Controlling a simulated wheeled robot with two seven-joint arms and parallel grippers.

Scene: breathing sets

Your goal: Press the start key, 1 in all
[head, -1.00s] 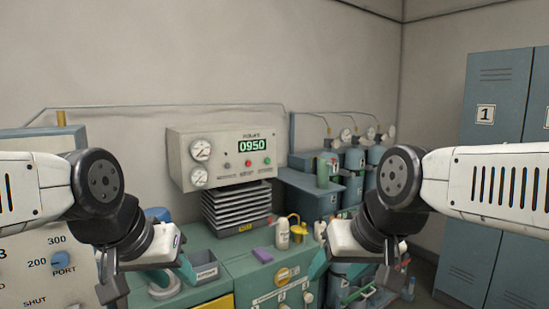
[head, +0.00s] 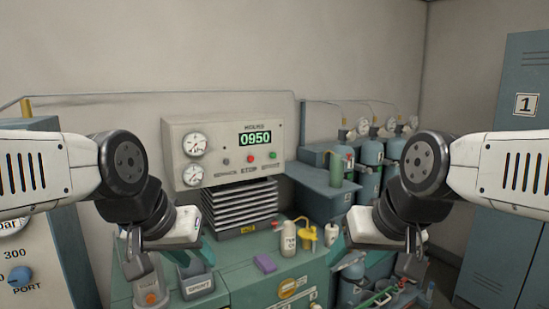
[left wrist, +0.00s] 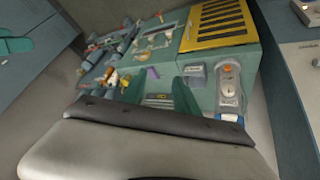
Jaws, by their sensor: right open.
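A pale control box (head: 225,150) on the back wall carries a green display reading 0950. Below the display are a grey button (head: 226,161), a red button (head: 250,158) and a green button (head: 272,155). The labels under the buttons are too small to read surely, so which one is the start key is unclear. My left gripper (head: 170,260) is low, in front of the box and left of the buttons; its two teal fingers stand apart and empty in the left wrist view (left wrist: 160,96). My right gripper (head: 375,262) is open and empty, right of the box. Neither touches it.
Below the box, a black bellows stack (head: 240,207) stands on the green bench (head: 232,277). Blue cylinders (head: 371,165) stand right; a locker (head: 515,170) is far right.

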